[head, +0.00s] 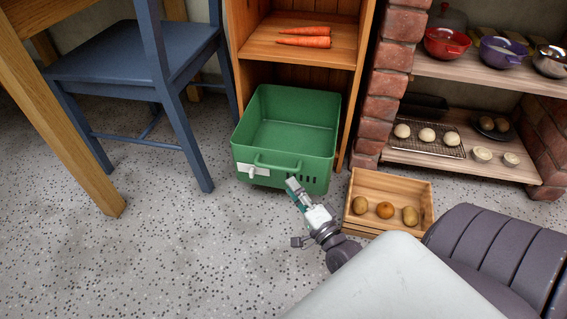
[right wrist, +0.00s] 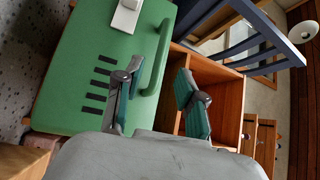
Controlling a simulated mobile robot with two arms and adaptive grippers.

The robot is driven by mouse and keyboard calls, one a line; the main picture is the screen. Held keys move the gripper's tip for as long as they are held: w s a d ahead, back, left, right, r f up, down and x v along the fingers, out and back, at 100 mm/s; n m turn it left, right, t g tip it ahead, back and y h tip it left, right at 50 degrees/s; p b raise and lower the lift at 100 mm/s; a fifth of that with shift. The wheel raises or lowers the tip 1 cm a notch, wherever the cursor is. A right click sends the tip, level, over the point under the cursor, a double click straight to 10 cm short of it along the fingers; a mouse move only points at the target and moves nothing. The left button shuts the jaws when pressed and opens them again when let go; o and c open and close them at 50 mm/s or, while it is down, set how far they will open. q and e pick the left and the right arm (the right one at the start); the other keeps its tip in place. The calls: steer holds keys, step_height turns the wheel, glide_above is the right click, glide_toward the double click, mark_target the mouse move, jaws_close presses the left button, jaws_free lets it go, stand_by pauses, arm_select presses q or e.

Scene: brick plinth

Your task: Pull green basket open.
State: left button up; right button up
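The green basket (head: 262,168) sits in the bottom bay of the wooden shelf, with its front sticking out past the frame. Its front carries a green bar handle (head: 278,166) and a white label. My right gripper (head: 294,184) is just in front of the basket's front wall, near the handle's right end. In the right wrist view, the two fingers (right wrist: 160,75) are spread apart. The green handle (right wrist: 157,82) shows in the gap between them; I cannot tell whether either finger touches it. My left gripper is not in view.
A wooden crate (head: 361,187) with potatoes stands on the floor right of the basket, close to my right arm. A blue chair (head: 140,62) stands to the left. A brick pillar (head: 391,80) borders the shelf. The floor (head: 190,250) in front is clear.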

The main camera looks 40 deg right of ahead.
steer(key=shift+s+a+f, duration=0.1)
steer(key=shift+s, duration=0.85)
steer(key=shift+s+a+f, duration=0.1)
steer(key=shift+s, duration=0.8)
steer(key=shift+r, duration=0.1)
